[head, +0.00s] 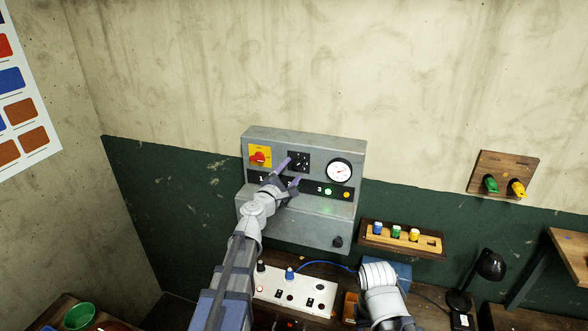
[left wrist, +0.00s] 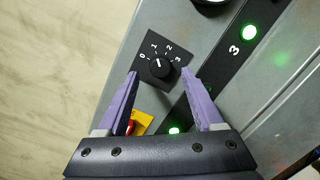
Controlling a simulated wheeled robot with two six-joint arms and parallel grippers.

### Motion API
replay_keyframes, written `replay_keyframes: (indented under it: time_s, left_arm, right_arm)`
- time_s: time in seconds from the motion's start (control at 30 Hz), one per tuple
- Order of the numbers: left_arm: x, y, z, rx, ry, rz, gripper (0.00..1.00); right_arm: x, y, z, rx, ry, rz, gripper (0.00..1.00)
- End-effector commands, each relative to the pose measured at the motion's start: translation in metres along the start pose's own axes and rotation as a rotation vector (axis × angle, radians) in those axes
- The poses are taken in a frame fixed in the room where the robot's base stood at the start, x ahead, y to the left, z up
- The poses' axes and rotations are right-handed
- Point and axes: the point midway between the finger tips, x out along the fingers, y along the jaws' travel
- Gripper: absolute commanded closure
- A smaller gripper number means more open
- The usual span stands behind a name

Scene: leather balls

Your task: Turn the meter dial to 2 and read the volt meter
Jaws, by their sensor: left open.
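The meter dial is a black knob on a black square plate of the grey panel, marked 0, 1, 2 and 3. In the left wrist view the dial (left wrist: 160,67) has its white mark pointing about at 1. In the head view the dial plate (head: 299,157) is partly behind my gripper. My left gripper (head: 293,170) is open, with purple fingers in front of the panel, just short of the knob. The fingers also show in the left wrist view (left wrist: 163,85), one either side below the knob. The round white volt meter (head: 340,172) is right of the dial; its reading is too small to tell.
A red switch on a yellow plate (head: 260,156) is left of the dial. A green lamp (head: 328,191) and an amber lamp (head: 347,194) are below the meter. A white box with knobs (head: 300,296) and a wooden rack (head: 405,241) are lower down. My right arm is at the bottom.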

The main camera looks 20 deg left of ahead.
Motion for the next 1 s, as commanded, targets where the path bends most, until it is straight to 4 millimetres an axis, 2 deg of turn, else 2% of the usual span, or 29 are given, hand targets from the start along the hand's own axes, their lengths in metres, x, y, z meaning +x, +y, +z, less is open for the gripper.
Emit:
replay_keyframes:
  time_s: [0.03,0.13,0.43,1.0]
  left_arm:
    - [0.012,0.001,-0.001,0.0,-0.001,0.0,0.32]
    - [0.022,0.0,0.0,0.0,0.0,0.0,0.32]
    - [0.025,0.0,0.0,0.001,0.0,0.0,0.32]
    - [0.025,0.0,0.0,0.001,-0.001,-0.001,0.95]
  right_arm:
    - [0.0,0.0,0.0,0.0,0.0,0.0,0.5]
    - [0.0,0.0,0.0,0.0,0.0,0.0,0.5]
    - [0.0,0.0,0.0,0.0,0.0,0.0,0.5]
    - [0.0,0.0,0.0,0.0,0.0,0.0,0.5]
